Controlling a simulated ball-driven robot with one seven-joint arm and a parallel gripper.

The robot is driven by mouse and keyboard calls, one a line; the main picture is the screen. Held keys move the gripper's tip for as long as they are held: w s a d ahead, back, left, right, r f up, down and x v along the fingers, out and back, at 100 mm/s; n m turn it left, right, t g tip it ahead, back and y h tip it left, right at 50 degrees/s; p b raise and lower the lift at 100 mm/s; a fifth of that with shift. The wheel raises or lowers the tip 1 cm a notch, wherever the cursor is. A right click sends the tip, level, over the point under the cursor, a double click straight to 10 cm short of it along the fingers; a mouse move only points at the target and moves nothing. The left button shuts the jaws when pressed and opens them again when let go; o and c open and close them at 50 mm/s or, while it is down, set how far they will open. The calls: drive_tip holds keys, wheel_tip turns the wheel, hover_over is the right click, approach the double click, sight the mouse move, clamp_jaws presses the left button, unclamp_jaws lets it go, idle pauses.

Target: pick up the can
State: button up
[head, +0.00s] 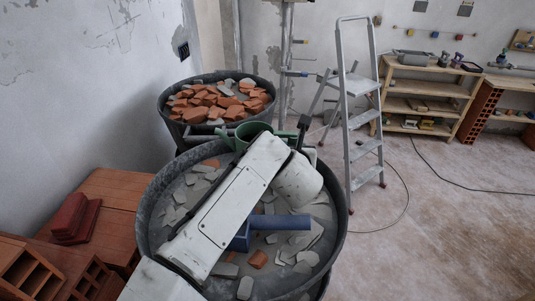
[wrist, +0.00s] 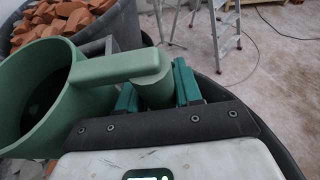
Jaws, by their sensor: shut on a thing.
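The can is green, with an open round mouth and a thick loop handle. In the wrist view the can (wrist: 35,85) fills the left side, its mouth facing up and toward the camera. My gripper (wrist: 157,88) is shut on the can's handle, with a teal finger pad on each side of it. In the head view the can (head: 252,131) shows behind my arm, over the far rim of the near bucket. My arm hides its lower part, so I cannot tell whether it touches anything beneath.
The near bucket (head: 147,211) holds grey shards and a blue tool (head: 275,222). A far bucket (head: 172,128) is full of orange rubble. Bricks (head: 75,218) stand at left.

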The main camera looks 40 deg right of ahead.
clamp_jaws()
drive_tip(key=shift+r, duration=0.2)
